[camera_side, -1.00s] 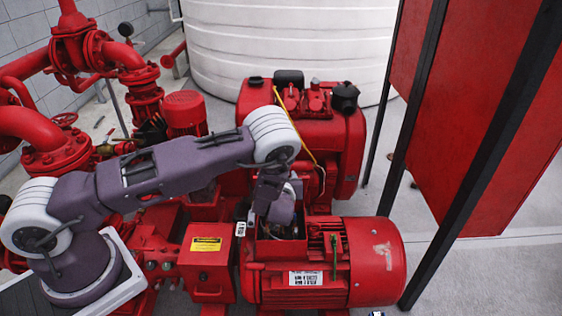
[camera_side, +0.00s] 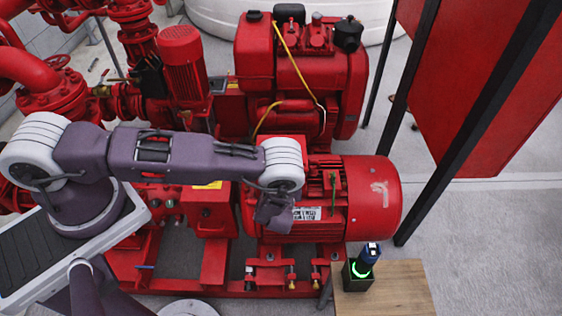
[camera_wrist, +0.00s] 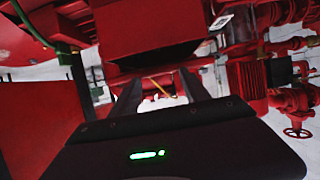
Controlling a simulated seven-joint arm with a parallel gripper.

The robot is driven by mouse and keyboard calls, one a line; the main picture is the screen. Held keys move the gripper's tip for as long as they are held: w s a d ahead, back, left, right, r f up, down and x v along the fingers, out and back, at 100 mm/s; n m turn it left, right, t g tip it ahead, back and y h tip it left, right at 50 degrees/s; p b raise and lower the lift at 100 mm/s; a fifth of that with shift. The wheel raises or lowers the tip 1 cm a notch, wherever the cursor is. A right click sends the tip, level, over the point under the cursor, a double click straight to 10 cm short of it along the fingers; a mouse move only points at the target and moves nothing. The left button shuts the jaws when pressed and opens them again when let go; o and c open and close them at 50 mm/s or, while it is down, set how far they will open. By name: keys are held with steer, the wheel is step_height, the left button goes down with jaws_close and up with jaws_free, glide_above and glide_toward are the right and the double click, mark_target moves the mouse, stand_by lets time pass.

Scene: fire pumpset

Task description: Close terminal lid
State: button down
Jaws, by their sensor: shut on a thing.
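A red motor (camera_side: 372,200) stands at centre right in the side view. My gripper (camera_side: 268,218) points down at the left part of its near side, and my wrist covers the terminal box region. The terminal lid cannot be made out clearly in the side view. In the wrist view my gripper (camera_wrist: 158,88) has its two dark fingers apart, with a narrow red part (camera_wrist: 156,76) between their tips. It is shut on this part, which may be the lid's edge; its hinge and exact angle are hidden.
A red box-shaped body (camera_wrist: 150,30) is close above the fingers in the wrist view. A wooden table (camera_side: 405,290) with a green-lit device (camera_side: 357,275) stands at the lower right. Red pipes (camera_side: 45,80) are at left.

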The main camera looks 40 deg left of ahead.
steer(key=shift+w+a+f, duration=0.2)
steer(key=shift+f, duration=0.3)
steer(key=c, duration=0.5)
jaws_free()
steer(key=v, duration=0.7)
steer(key=shift+s+d+f, duration=0.25)
steer(key=shift+s+d, duration=0.05)
steer(key=shift+d, duration=0.05)
